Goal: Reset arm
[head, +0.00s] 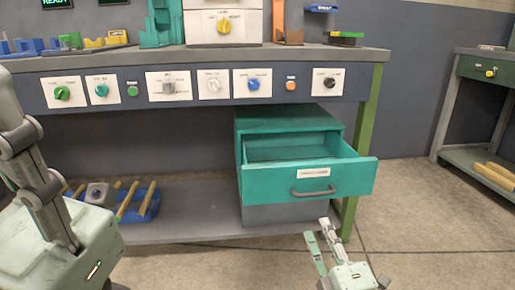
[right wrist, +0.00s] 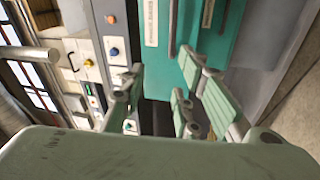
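My right gripper (head: 317,228) is at the bottom of the head view, in front of the open teal drawer (head: 345,181) and apart from its grey handle. In the right wrist view its fingers (right wrist: 165,100) are spread apart with nothing between them. My left gripper (head: 48,195) is large and close at the left edge of the head view. Its pale body and a dark jointed finger show, but the fingertips are cut off, so its opening is not clear.
The drawer sticks out from a teal cabinet (head: 292,124) under the workbench (head: 150,58). A control panel with knobs runs along the bench front. A blue bin (head: 148,206) with wooden-handled tools sits on the lower shelf. Floor is clear at right, before a second bench (head: 450,100).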

